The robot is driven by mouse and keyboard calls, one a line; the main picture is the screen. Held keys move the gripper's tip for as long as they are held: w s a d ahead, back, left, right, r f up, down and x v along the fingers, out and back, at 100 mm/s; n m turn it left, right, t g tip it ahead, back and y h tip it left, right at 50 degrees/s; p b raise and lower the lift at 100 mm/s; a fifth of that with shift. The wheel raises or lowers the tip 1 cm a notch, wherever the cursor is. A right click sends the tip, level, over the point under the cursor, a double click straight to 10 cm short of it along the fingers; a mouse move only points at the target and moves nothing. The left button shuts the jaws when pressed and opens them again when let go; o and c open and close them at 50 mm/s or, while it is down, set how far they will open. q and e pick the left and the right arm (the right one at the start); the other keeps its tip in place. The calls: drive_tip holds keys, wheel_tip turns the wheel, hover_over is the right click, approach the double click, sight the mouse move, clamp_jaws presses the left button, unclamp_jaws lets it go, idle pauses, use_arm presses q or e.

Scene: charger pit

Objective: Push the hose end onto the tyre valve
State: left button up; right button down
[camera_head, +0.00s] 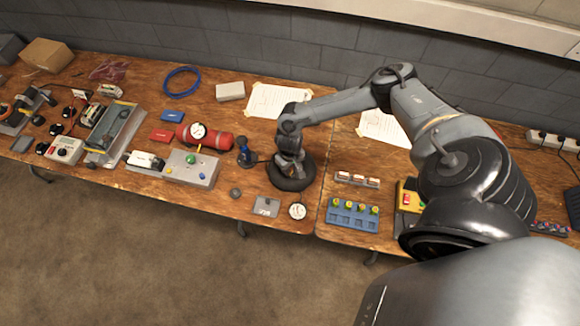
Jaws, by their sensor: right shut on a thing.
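A small black tyre (291,184) lies flat on the wooden workbench near its front edge. My right gripper (290,165) is right over the tyre, pointing down, and is shut on what seems to be the hose end, which the fingers hide. The tyre valve is hidden or too small to make out, so I cannot tell whether the hose end touches it. A dark hose seems to run left from the gripper to a small blue and black device (244,152). A red cylinder with a gauge (204,137) lies further left. My left gripper is out of view.
A grey box with a green button (190,168) stands left of the tyre. A round gauge (298,211) and a grey plate (266,206) lie in front. A blue tray (353,214) with several yellow-green pieces sits at the right. Paper sheets lie behind.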

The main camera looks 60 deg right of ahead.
drive_tip(key=shift+f+b, duration=0.45)
drive_tip(key=shift+f, duration=0.5)
drive_tip(key=c, duration=0.9)
unclamp_jaws()
drive_tip(key=shift+o, duration=0.2)
wheel_tip(320, 180, up, 10)
drive_tip(key=shift+f+p, duration=0.1)
drive_tip(key=shift+p, duration=0.6)
drive_tip(key=shift+r, duration=0.5)
